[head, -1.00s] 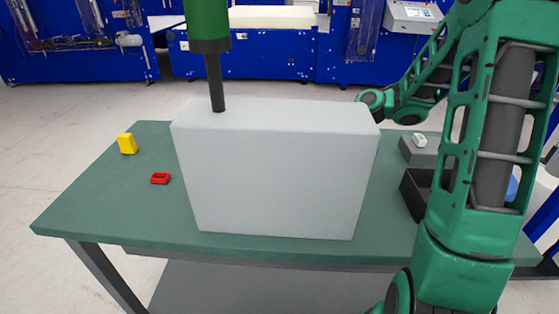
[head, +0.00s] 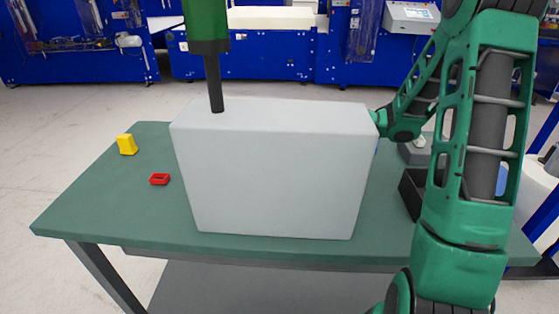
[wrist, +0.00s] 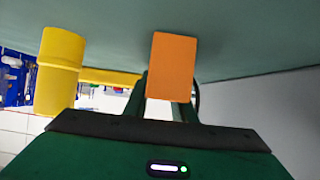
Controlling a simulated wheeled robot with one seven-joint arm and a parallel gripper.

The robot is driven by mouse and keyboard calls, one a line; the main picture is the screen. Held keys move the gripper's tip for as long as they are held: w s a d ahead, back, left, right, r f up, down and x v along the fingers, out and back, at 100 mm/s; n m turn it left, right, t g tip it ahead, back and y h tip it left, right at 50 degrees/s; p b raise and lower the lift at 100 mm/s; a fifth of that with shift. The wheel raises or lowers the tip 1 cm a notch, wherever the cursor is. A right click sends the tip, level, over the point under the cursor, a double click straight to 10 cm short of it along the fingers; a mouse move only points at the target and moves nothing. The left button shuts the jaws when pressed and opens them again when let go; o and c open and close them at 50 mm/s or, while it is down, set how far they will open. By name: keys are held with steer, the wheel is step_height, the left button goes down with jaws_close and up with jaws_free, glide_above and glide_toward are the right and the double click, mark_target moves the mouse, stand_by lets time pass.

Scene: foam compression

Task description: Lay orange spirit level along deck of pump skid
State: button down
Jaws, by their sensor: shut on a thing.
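The orange spirit level (wrist: 172,66) shows in the wrist view as a plain orange block, seen end-on. My gripper (wrist: 167,98) is shut on it, with green fingers showing partly behind it. In the head view my arm reaches behind the right side of the large grey block, which hides my gripper and the level. A flat grey-green surface (wrist: 250,35) fills the top of the wrist view; I cannot tell whether the level touches it. I cannot clearly identify the pump skid or its deck in either view.
The tall grey block (head: 275,180) stands on the green table (head: 110,215), with a black rod (head: 214,85) at its top. A yellow piece (head: 127,144) and red piece (head: 160,179) lie left. A dark bin (head: 412,190) is right. A yellow pipe (wrist: 59,70) shows in the wrist view.

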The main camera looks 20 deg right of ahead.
steer(key=shift+s+f, duration=0.1)
steer(key=shift+f, duration=0.35)
